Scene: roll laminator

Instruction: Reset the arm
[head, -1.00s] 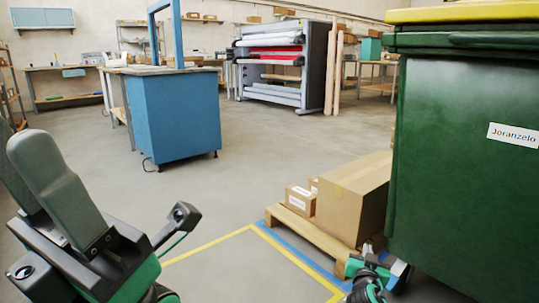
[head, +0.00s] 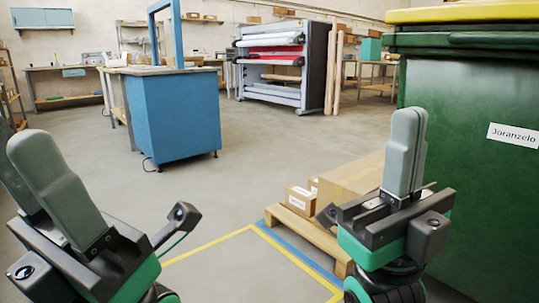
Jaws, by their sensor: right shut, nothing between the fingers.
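My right gripper (head: 408,125) is raised at the right of the head view, fingers pointing up and pressed together, with nothing between them. It stands in front of the cardboard boxes and the green container. My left gripper (head: 30,150) is at the lower left, its grey fingers pointing up and to the left. A gap shows between the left fingers, and I see nothing held there. The roll laminator (head: 284,62), with white and red rolls, stands far back in the middle.
A green container (head: 480,190) with a yellow lid fills the right side. A wooden pallet (head: 305,232) bears cardboard boxes (head: 345,179) behind my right gripper. A blue workbench (head: 175,115) stands at mid-left. The floor (head: 260,170) between is clear, with yellow and blue lines.

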